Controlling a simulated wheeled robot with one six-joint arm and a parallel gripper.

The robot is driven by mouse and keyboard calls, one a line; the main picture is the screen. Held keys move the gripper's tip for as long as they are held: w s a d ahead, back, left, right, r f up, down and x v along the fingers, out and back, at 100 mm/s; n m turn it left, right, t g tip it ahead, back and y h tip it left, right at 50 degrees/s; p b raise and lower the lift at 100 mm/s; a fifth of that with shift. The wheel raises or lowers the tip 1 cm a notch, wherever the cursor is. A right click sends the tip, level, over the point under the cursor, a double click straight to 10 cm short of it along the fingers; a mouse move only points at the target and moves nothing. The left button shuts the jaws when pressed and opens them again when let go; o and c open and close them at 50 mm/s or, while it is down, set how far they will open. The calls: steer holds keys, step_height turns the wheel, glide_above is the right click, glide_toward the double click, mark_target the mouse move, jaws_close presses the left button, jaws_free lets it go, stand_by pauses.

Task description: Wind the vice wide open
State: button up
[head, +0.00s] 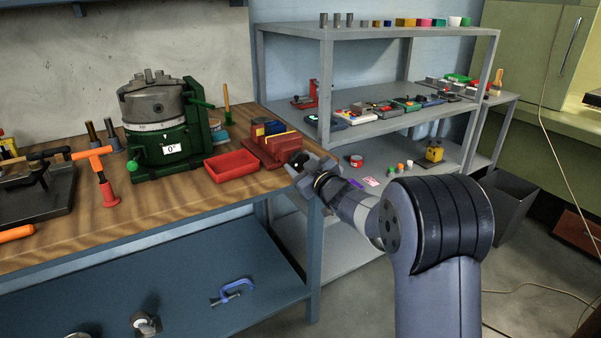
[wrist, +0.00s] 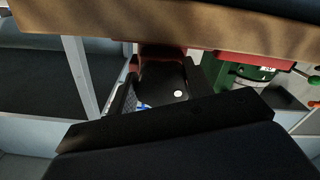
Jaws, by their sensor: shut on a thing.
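The red vice (head: 277,148) sits at the right end of the wooden workbench, its front facing my arm. Part of its red body shows at the top of the wrist view (wrist: 162,49). My gripper (head: 301,164) is at the vice's front end, just past the bench edge. It is shut at the place of the vice handle; the handle itself is hidden by the gripper. In the wrist view a dark part with a white spot (wrist: 177,93) lies in front of the vice. The jaw gap cannot be read clearly.
A red tray (head: 231,166) and a green rotary table (head: 160,130) stand left of the vice on the bench (head: 150,212). Blue and yellow pieces (head: 268,127) show at the vice's far side. A grey shelf (head: 400,122) stands behind my arm. Floor right of the bench is partly open.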

steer(key=n+b, duration=0.3)
steer(key=n, duration=0.2)
steer(key=shift+d+n+b, duration=0.1)
steer(key=shift+n+b, duration=0.2)
steer(key=shift+b, duration=0.05)
steer(key=n+b, duration=0.1)
steer(key=n, duration=0.1)
steer(key=n+b, duration=0.1)
steer(key=n, duration=0.1)
steer(key=n+b, duration=0.1)
steer(key=n, duration=0.1)
steer(key=shift+w+r+b, duration=0.1)
steer(key=shift+r+b, duration=0.15)
steer(key=shift+b, duration=0.05)
steer(key=n+b, duration=0.1)
steer(key=n, duration=0.1)
steer(key=n+b, duration=0.1)
steer(key=n, duration=0.1)
steer(key=n+b, duration=0.1)
steer(key=n, duration=0.1)
steer(key=shift+r+n, duration=0.25)
steer(key=shift+n, duration=0.05)
steer(key=n+b, duration=0.2)
steer(key=n, duration=0.3)
steer(key=shift+r+b, duration=0.25)
steer(key=shift+b, duration=0.15)
steer(key=shift+n, duration=0.4)
steer(key=o, duration=1)
steer(key=shift+f, duration=0.15)
steer(key=shift+c, duration=0.2)
